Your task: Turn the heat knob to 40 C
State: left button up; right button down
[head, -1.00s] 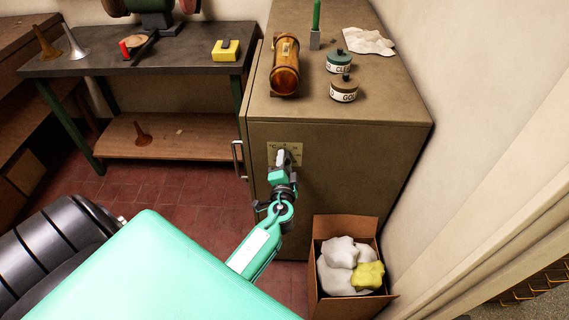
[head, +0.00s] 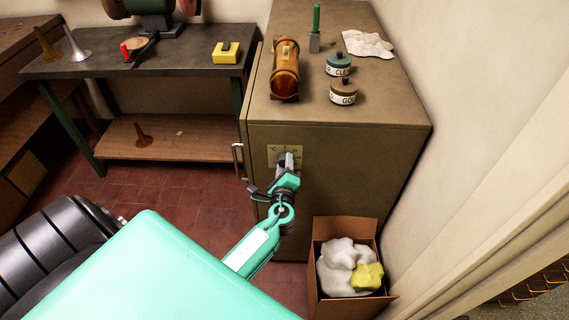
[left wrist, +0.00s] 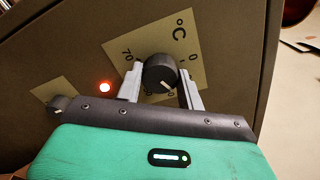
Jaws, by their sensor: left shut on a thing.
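The heat knob (left wrist: 160,73) is a round black knob with a pale pointer mark. It sits on a tan °C scale plate (left wrist: 190,35), which looks tilted in the left wrist view. The pointer mark faces the lower right of that picture; the number it points at cannot be read. My left gripper (left wrist: 163,80) is shut on the knob, one finger on each side. In the head view my left gripper (head: 287,162) is at the cabinet front, over the plate (head: 274,151), and hides most of the knob. My right gripper is in neither view.
The brown cabinet (head: 345,180) has a door handle (head: 238,160) left of my gripper. A red lamp (left wrist: 104,87) glows on its front, near a small second knob (left wrist: 60,104). A cardboard box of rags (head: 319,262) stands on the floor to the right.

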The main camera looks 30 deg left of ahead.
pick_arm(q)
jog(key=m+p, duration=0.1)
jog(key=m, duration=0.3)
jog(key=shift+f+m+p, duration=0.1)
jog(key=shift+m+p, duration=0.3)
dwell(0.4)
jog(key=o, duration=1)
jog(key=b+v, duration=0.3)
jog(key=v, duration=1.1)
jog(key=shift+w, duration=0.1)
